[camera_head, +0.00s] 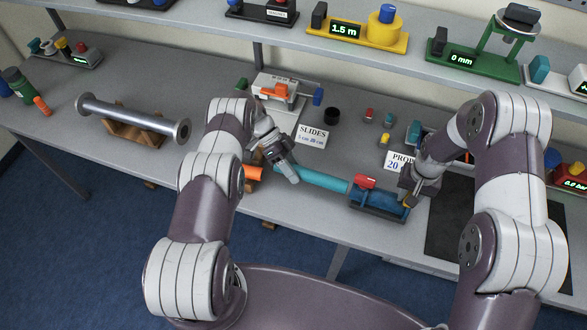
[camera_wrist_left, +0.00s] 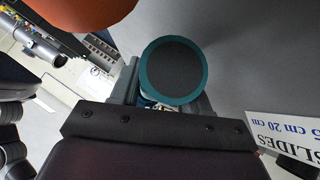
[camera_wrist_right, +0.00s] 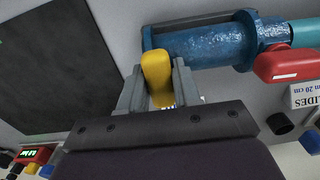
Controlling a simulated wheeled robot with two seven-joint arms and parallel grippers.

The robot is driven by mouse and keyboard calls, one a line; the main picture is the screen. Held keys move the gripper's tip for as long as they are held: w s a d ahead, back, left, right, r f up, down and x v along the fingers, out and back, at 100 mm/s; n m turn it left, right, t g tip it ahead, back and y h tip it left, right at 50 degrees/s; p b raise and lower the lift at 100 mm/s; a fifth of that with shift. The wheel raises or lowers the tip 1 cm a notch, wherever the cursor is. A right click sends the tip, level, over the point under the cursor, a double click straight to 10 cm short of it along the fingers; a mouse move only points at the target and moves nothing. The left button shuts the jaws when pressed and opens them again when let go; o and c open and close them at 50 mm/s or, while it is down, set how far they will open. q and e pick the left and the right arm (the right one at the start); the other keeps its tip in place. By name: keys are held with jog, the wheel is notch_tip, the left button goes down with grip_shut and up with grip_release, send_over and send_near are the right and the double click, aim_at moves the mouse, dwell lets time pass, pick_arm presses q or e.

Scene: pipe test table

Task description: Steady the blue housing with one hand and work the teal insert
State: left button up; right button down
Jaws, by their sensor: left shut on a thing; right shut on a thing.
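The blue housing (camera_head: 378,200) lies in a dark cradle near the front edge of the table, with a red block (camera_head: 365,182) on top at its left end. The teal insert (camera_head: 325,181) is a long tube whose right end meets the housing's left end. My left gripper (camera_head: 290,172) is shut on the insert's far left end; its round teal rim (camera_wrist_left: 149,82) shows between the fingers in the left wrist view. My right gripper (camera_head: 410,198) is shut on a yellow handle (camera_wrist_right: 157,78) at the housing's right end. The housing (camera_wrist_right: 215,45) also shows in the right wrist view.
An orange piece (camera_head: 252,172) is just left of my left gripper. A "SLIDES" card (camera_head: 311,135) and several small coloured blocks stand behind the insert. A grey pipe (camera_head: 130,117) rests on wooden supports at left. A dark mat (camera_head: 445,225) lies at right.

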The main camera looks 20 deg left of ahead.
aim_at(310, 175)
pick_arm(q)
jog(key=shift+s+d, duration=0.1)
jog(key=shift+d, duration=2.5)
dwell(0.5)
jog(key=o, duration=1.3)
jog(key=shift+a+r, duration=0.1)
jog(key=v, duration=1.2)
pick_arm(e)
jog(key=c, duration=0.7)
grip_release()
